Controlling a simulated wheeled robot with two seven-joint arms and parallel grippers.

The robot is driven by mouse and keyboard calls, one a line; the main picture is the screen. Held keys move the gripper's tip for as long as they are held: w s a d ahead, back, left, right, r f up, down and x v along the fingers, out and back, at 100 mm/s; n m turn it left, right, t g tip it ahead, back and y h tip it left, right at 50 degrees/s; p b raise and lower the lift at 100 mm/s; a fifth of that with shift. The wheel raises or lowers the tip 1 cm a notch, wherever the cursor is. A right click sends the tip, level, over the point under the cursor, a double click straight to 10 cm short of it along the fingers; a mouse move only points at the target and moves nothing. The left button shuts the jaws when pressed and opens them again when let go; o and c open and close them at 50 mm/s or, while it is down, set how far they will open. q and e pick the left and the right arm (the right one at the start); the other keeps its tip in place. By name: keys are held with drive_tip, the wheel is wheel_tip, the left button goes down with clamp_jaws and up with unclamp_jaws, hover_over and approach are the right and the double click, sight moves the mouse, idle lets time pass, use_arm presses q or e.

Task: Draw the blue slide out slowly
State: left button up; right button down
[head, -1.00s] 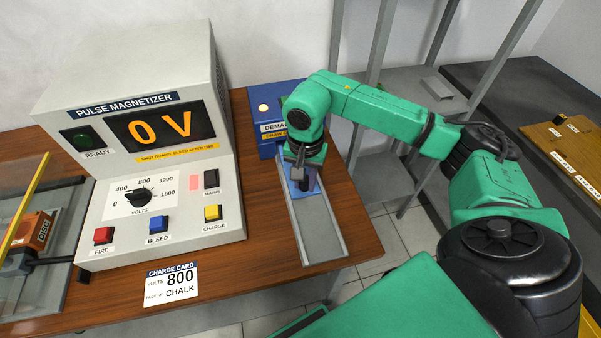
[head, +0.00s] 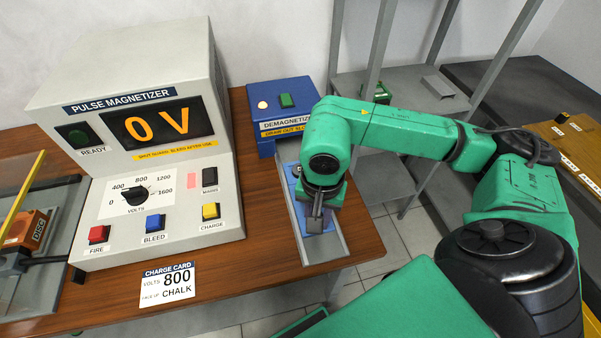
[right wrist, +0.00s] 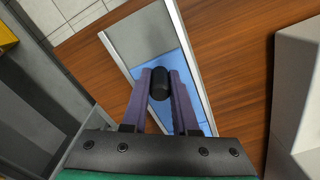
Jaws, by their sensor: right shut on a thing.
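The blue slide (head: 329,221) lies in a grey channel (head: 329,250) that runs forward from the blue demagnetizer box (head: 265,112). It is partway along the channel, clear of the box's front, and partly hidden by my right arm. My right gripper (head: 315,222) points down over the slide. In the right wrist view its two fingers (right wrist: 160,88) are shut on a black knob (right wrist: 159,82) above the blue slide (right wrist: 182,65). The bare end of the channel (right wrist: 140,35) shows beyond it. My left gripper is not in view.
The pulse magnetizer (head: 150,130), reading 0 V, stands left of the channel. A charge card (head: 167,286) lies on the wooden table (head: 240,280) near its front edge. A grey shelf frame (head: 372,60) stands at the right. The channel's near end is clear.

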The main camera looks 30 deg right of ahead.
sight(325, 253)
drive_tip(key=shift+s+a+f+b, duration=0.1)
drive_tip(key=shift+s+a+b, duration=0.15)
drive_tip(key=shift+s, duration=0.7)
drive_tip(key=shift+s+a+f+b, duration=0.1)
drive_tip(key=shift+s+a+b, duration=0.15)
drive_tip(key=shift+s, duration=0.75)
drive_tip(key=shift+s+a+f+b, duration=0.1)
drive_tip(key=shift+s+a+b, duration=0.15)
drive_tip(key=shift+s, duration=0.7)
drive_tip(key=c, duration=0.8)
unclamp_jaws()
drive_tip(key=shift+r, duration=0.15)
wheel_tip(325, 253, up, 8)
drive_tip(key=p, duration=0.5)
drive_tip(key=shift+w, duration=0.2)
drive_tip(key=shift+d, duration=0.1)
